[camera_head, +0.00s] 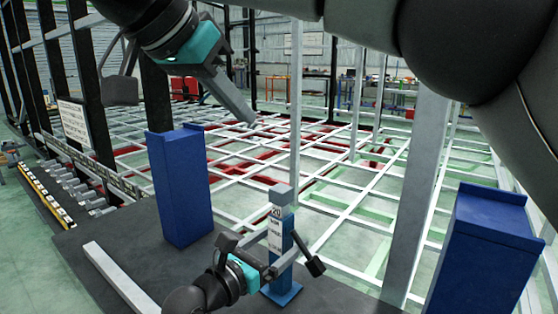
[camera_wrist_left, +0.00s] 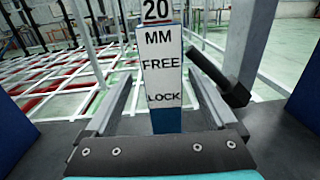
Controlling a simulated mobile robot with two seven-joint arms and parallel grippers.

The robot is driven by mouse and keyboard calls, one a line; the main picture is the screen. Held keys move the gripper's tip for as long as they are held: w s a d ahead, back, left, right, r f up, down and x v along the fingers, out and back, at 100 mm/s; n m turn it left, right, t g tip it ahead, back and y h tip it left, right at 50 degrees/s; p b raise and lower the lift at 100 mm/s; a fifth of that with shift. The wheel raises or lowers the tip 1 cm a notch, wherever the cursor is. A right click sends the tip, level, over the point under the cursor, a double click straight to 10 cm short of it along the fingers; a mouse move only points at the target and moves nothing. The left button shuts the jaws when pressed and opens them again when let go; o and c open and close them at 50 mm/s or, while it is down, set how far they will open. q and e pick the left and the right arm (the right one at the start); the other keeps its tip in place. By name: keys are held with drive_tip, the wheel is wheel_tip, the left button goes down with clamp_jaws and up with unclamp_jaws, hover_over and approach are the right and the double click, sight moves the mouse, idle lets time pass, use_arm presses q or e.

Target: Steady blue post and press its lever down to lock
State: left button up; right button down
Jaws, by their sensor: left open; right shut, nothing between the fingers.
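The blue post (camera_head: 276,235) stands upright on a blue base plate (camera_head: 282,293), with a grey block on top and a white label. In the left wrist view the label (camera_wrist_left: 161,68) reads 20 MM, FREE and LOCK. Its lever (camera_head: 314,265) has a black grip and sticks out to the right, sloping down; the grip also shows in the left wrist view (camera_wrist_left: 232,90). My left gripper (camera_head: 276,251) is open with its fingers on either side of the post. Contact cannot be told. My right gripper (camera_head: 246,117) is shut and empty, above and left of the post.
Blue blocks stand left (camera_head: 181,190) and right (camera_head: 482,250) of the post on the dark platform (camera_head: 105,235). A pale bar (camera_head: 120,277) lies at front left. A grey upright (camera_head: 412,200) rises right of the post. The white frame lattice spreads behind.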

use_arm(q)
drive_tip(key=shift+p+v, duration=0.65)
drive_tip(key=shift+v, duration=1.95)
drive_tip(key=shift+o, duration=0.2)
drive_tip(key=shift+o, duration=0.6)
drive_tip(key=shift+s+a, duration=0.15)
drive_tip(key=shift+s, duration=0.05)
drive_tip(key=v, duration=1.1)
drive_tip(key=shift+s, duration=0.15)
drive_tip(key=shift+a, duration=0.15)
